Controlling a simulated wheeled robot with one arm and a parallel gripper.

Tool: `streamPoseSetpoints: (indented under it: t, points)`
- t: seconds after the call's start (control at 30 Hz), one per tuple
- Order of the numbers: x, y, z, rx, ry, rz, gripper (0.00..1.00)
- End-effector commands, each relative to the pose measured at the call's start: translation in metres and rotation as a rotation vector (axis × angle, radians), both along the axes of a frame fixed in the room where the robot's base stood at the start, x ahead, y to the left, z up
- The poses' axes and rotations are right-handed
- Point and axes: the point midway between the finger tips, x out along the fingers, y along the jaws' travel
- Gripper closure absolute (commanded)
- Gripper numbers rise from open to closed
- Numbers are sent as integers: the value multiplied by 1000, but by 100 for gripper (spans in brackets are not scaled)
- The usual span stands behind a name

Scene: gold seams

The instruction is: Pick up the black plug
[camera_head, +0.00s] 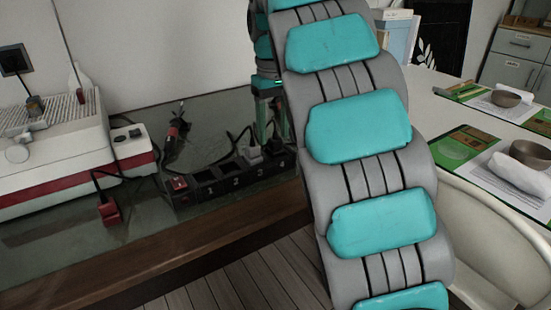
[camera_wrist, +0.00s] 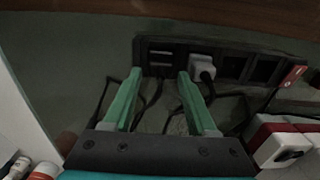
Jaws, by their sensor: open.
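The black plug (camera_wrist: 161,57) sits in the end socket of a black power strip (camera_wrist: 232,66), beside a white plug (camera_wrist: 203,67). In the head view the black plug (camera_head: 273,147) shows small at the strip's right end, partly hidden by my gripper. My gripper (camera_wrist: 159,75) is open, with its green fingertips on either side of the black plug in the wrist view. I cannot tell whether they touch it. In the head view my gripper (camera_head: 264,138) points down over that end of the strip (camera_head: 222,186).
The white plug stands close to one finger. Dark cords lie around the strip. A red-and-white machine (camera_head: 60,170), a red plug (camera_head: 109,211) and a red-black tool (camera_head: 176,131) are on the dark bench to the left. A pale table (camera_head: 447,118) is at the right.

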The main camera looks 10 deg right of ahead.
Motion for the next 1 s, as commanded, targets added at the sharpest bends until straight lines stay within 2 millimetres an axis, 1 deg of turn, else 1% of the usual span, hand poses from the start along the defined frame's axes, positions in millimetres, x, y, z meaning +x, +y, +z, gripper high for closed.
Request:
streamPoseSetpoints:
  t: [0.03, 0.13, 0.4, 0.43, 0.93, 1.0]
  points:
    - [5, -2, -12, 0, -1, 0, 43]
    - [9, -3, -23, 0, -2, 1, 43]
    - [10, -4, -23, 0, -2, 2, 43]
    - [10, -4, -22, 0, -2, 2, 44]
    - [10, -4, -23, -1, -1, 2, 100]
    - [10, -4, -23, -1, -1, 2, 100]
